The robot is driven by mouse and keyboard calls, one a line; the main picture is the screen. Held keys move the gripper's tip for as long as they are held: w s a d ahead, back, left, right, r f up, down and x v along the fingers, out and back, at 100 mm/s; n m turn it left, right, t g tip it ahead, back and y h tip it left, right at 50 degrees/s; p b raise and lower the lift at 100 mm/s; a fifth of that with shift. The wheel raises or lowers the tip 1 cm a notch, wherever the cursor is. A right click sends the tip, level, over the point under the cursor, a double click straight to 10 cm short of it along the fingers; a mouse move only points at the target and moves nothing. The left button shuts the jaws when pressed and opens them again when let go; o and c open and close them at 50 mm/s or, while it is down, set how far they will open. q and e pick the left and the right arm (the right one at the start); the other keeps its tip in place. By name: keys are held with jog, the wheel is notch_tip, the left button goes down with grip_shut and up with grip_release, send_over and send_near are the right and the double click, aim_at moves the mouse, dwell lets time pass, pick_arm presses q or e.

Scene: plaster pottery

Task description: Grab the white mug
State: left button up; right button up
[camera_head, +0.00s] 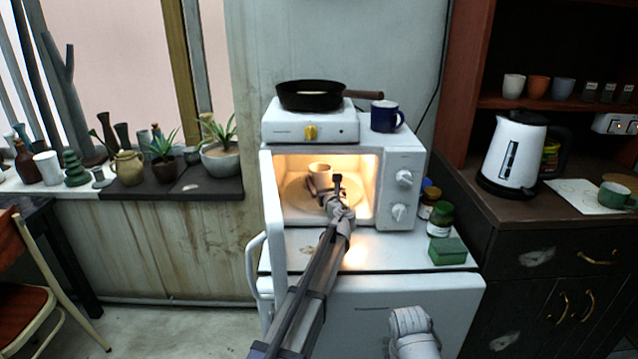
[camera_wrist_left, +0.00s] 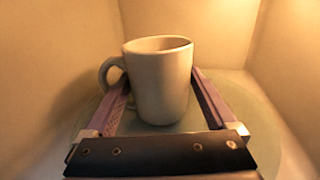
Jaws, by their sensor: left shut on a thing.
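The white mug (camera_head: 319,171) stands upright on the round plate (camera_head: 293,198) inside the lit, open microwave (camera_head: 408,160). In the left wrist view the mug (camera_wrist_left: 160,85) sits between the two fingers, with its handle on the left side. My left gripper (camera_head: 325,186) reaches into the microwave and is shut on the mug, one finger on each side; the handle shows outside the left finger. The mug's base is low near the plate (camera_wrist_left: 240,108); I cannot tell whether it is lifted. A part of my right arm shows at the bottom, but its fingers are not in view.
The microwave door (camera_head: 268,205) stands open on the left. A hot plate with a black pan (camera_head: 312,95) and a blue mug (camera_head: 385,116) stand on top. Jars (camera_head: 440,218) and a green box (camera_head: 447,251) sit right. A white kettle (camera_head: 511,152) stands on the right counter.

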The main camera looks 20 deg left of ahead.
aim_at(324, 174)
pick_arm(q)
jog(key=c, duration=0.7)
jog(key=shift+r, duration=0.1)
notch_tip(324, 174, up, 4)
jog(key=p, duration=0.3)
jog(key=shift+f+p, duration=0.25)
jog(key=shift+p, duration=0.1)
jog(key=shift+v, duration=8.95)
jog(key=shift+f, duration=0.1)
